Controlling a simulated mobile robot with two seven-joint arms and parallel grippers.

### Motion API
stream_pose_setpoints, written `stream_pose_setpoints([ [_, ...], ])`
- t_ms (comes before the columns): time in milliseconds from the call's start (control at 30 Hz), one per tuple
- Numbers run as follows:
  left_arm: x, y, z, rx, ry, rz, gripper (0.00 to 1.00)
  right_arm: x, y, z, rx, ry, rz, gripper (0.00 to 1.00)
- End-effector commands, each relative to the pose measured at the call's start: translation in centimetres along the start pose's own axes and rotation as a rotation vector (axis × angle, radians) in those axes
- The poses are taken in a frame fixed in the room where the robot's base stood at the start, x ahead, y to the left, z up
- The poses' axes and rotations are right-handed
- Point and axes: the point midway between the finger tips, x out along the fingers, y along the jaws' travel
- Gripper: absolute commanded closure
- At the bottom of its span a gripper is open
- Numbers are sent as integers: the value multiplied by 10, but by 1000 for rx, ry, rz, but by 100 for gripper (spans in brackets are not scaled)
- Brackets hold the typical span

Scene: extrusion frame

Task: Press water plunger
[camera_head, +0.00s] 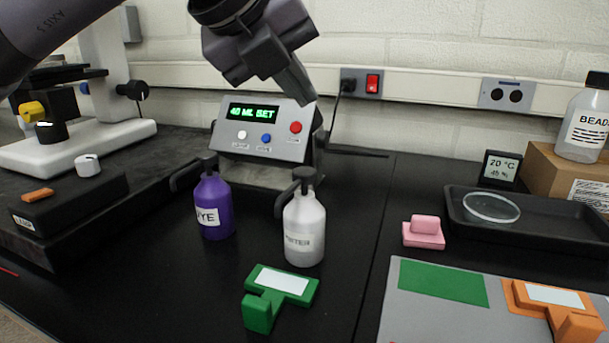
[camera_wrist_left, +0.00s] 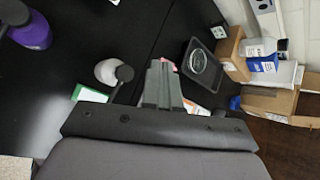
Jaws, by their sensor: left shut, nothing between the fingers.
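The white water bottle (camera_head: 304,230) stands upright on the black bench, its label partly readable. Its dark pump plunger (camera_head: 305,178) sits on top, with the spout pointing left and down. My left gripper (camera_head: 303,92) is shut and empty, in the air above the plunger and apart from it. In the left wrist view the shut fingers (camera_wrist_left: 162,80) show beside the bottle (camera_wrist_left: 105,72) and its dark plunger (camera_wrist_left: 124,73). My right gripper is in neither view.
A purple dye bottle (camera_head: 213,207) with its own pump stands just left. Behind is a display box (camera_head: 262,130) reading "40 ML SET". A green block (camera_head: 279,295) lies in front. A pink block (camera_head: 424,234) and a black tray (camera_head: 545,236) with a glass dish are right.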

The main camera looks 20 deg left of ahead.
Motion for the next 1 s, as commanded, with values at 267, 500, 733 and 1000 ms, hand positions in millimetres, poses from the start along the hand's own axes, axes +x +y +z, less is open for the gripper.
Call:
stream_pose_setpoints([
  [267, 31, 24, -22, -1, 0, 1, 100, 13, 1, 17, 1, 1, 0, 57],
  [500, 45, 33, -33, 0, -1, 0, 100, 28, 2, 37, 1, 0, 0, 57],
  [733, 46, 33, -33, 0, -1, 0, 100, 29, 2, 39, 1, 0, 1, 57],
  [1000, 45, 33, -33, 0, -1, 0, 100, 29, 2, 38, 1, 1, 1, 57],
])
